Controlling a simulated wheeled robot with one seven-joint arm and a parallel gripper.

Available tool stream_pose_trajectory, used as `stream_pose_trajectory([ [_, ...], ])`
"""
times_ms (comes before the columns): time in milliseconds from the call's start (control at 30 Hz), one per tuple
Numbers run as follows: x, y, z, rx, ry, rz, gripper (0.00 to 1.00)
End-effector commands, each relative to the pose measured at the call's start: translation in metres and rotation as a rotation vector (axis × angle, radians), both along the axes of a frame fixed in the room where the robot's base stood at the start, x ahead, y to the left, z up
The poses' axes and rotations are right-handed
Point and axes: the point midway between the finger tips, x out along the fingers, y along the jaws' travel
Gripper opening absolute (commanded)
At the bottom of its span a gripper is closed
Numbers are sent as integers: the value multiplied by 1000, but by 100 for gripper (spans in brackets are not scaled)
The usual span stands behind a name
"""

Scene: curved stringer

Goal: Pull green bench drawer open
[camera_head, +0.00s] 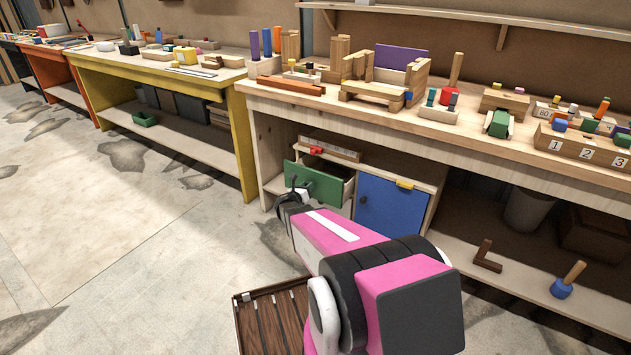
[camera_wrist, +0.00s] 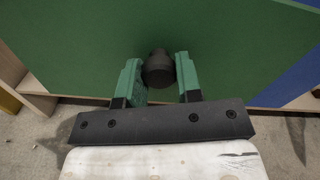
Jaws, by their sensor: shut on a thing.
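The green drawer (camera_head: 319,184) sits under the wooden bench, left of a blue door. It stands partly out, with part of its inside showing behind the green front. Its green front (camera_wrist: 220,40) fills most of the wrist view. A dark round knob (camera_wrist: 159,70) sticks out from that front. My gripper (camera_wrist: 158,76) has its two green fingers on either side of the knob, shut on it. In the head view my gripper (camera_head: 296,194) is at the drawer front, and the knob is hard to make out there.
The bench top (camera_head: 460,133) above holds wooden blocks and toys. A slatted brown crate (camera_head: 272,320) is on the floor beside my arm. The floor to the left is clear.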

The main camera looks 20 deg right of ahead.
Motion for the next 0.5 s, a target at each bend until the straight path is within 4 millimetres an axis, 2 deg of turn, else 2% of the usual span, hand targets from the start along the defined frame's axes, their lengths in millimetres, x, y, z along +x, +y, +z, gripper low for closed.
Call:
stream_pose_trajectory([
  [33, -12, 13, 1, 0, 1, 3, 0],
  [200, -36, 44, 1, 0, 1, 3, 0],
  [500, -64, 81, 1, 0, 0, 1, 0],
])
